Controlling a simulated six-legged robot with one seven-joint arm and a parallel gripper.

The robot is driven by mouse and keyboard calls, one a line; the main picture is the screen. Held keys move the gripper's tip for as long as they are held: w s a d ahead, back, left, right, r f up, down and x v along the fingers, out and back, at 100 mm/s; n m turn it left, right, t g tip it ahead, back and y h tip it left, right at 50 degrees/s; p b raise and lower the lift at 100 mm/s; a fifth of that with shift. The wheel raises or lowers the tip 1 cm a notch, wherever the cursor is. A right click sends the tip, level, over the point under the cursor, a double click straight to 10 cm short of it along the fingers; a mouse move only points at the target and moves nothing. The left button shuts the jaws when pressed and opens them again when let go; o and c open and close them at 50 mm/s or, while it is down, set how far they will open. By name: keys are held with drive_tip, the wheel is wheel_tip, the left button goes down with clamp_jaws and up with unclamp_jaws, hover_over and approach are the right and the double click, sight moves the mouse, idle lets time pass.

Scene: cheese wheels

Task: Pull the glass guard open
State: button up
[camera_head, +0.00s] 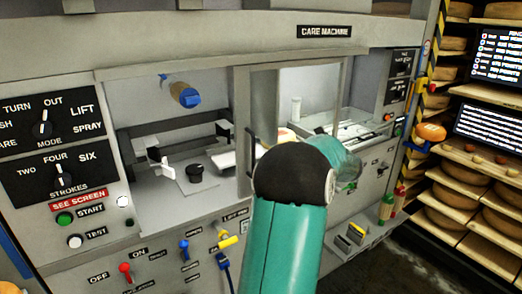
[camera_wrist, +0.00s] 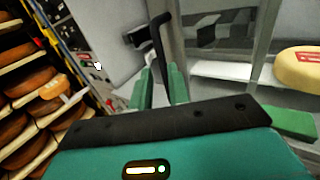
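The glass guard (camera_head: 264,98) is a clear panel in a grey frame at the middle of the care machine's opening. Its black upright handle (camera_head: 251,146) shows just left of my arm in the head view. In the wrist view the handle (camera_wrist: 160,38) rises ahead of my gripper, its lower end in line with the gap between the fingers. My gripper (camera_wrist: 163,82) has two green fingers with a visible gap; whether they touch the handle is unclear. In the head view my teal arm hides the gripper and the guard's lower part.
The care machine's left panel (camera_head: 50,125) carries knobs and buttons; levers (camera_head: 125,270) sit below the opening. Shelves (camera_head: 470,150) with cheese wheels stand right. A cheese wheel (camera_wrist: 298,70) shows right in the wrist view.

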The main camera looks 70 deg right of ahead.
drive_tip(key=s, duration=0.5)
drive_tip(key=shift+s, duration=0.3)
drive_tip(key=w+a+n+g+y, duration=0.35)
drive_tip(key=w+a+n, duration=0.35)
drive_tip(key=w+a, duration=0.55)
drive_tip(key=w+a+n+g+y, duration=0.3)
drive_tip(key=w+a+n+g, duration=0.45)
drive_tip(key=a, duration=0.85)
drive_tip(key=s+a+f+n+h, duration=0.2)
drive_tip(key=a+n, duration=0.5)
drive_tip(key=a, duration=0.2)
drive_tip(key=s+a+f+n+g+h, duration=0.1)
drive_tip(key=a+f+n+h, duration=0.1)
drive_tip(key=a+n, duration=0.5)
drive_tip(key=s+a+f+n+h, duration=0.2)
drive_tip(key=a+n, duration=0.5)
drive_tip(key=a, duration=0.5)
drive_tip(key=shift+s+f+n, duration=0.2)
drive_tip(key=shift+s+n, duration=0.1)
drive_tip(key=shift+n, duration=0.05)
